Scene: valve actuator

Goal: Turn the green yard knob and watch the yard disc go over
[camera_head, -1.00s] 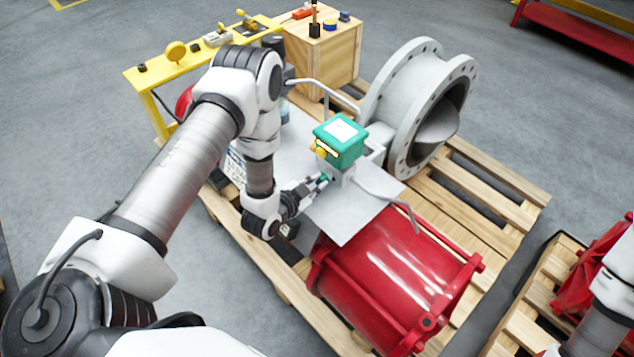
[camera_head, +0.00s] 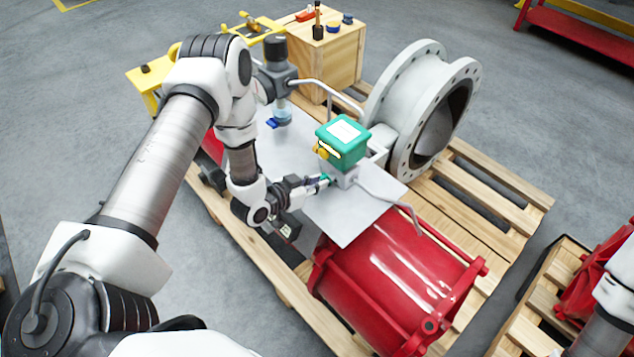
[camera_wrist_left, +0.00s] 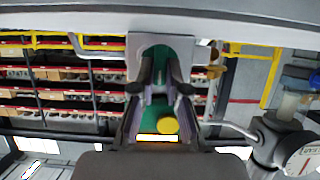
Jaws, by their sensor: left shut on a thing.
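The green valve box (camera_head: 343,141) with a white label on top stands on the grey plate (camera_head: 350,219) above the red cylinder. A small yellow disc (camera_head: 320,151) and a yellow strip are on its near side. The green knob (camera_head: 325,180) shows as a small green patch below the box. My left gripper (camera_head: 319,183) reaches it from the left and is shut on it; its fingers hide most of it. The left wrist view shows green between the fingers (camera_wrist_left: 160,75) and the yellow disc (camera_wrist_left: 167,125) close by. My right gripper is outside the views.
A red cylinder (camera_head: 398,283) and a grey flanged valve (camera_head: 412,105) sit on the wooden pallet (camera_head: 500,205). A bent grey pipe (camera_head: 395,197) runs beside the box. A filter with a clear bowl (camera_head: 281,112) stands behind my left arm. A wooden crate (camera_head: 328,66) is at the back.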

